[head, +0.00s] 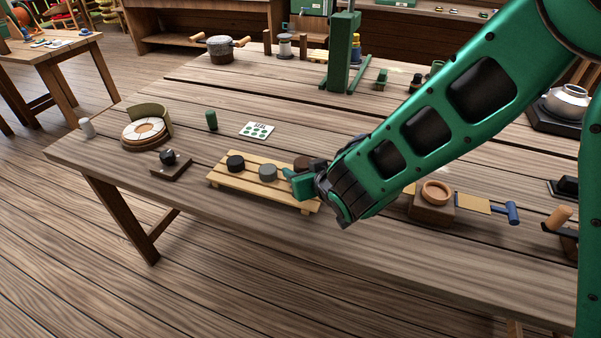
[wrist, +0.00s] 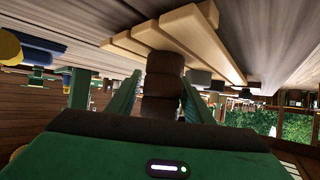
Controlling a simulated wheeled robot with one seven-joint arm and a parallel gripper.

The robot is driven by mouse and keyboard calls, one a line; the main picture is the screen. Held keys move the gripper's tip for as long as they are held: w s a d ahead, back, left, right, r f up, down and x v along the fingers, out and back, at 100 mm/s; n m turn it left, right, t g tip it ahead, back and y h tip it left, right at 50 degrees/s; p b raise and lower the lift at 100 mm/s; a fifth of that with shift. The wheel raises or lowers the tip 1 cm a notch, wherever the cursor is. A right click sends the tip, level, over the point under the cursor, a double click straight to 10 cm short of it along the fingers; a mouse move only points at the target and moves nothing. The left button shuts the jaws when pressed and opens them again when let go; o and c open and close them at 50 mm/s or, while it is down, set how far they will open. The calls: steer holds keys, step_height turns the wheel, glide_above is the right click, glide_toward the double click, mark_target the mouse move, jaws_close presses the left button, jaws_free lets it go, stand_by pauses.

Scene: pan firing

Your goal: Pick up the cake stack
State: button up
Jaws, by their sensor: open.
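The cake stack (wrist: 163,84) is a column of dark brown round cakes. In the wrist view it stands between the two green fingers of my gripper (wrist: 160,88), which are open with one on each side. Whether either finger touches it I cannot tell. In the head view, my gripper (head: 299,182) is at the right end of a pale slatted wooden board (head: 222,178). Only the brown top of the cake stack (head: 303,162) shows there; the rest is hidden behind the gripper.
A black disc (head: 235,163) and a grey disc (head: 268,171) sit left of my gripper on the board. Further left are a dark block with a knob (head: 170,166) and a round segmented dish (head: 146,130). A wooden block with a ring (head: 433,205) stands right of my arm.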

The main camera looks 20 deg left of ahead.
steer(key=shift+x, duration=1.1)
steer(key=shift+r, duration=0.1)
steer(key=c, duration=0.9)
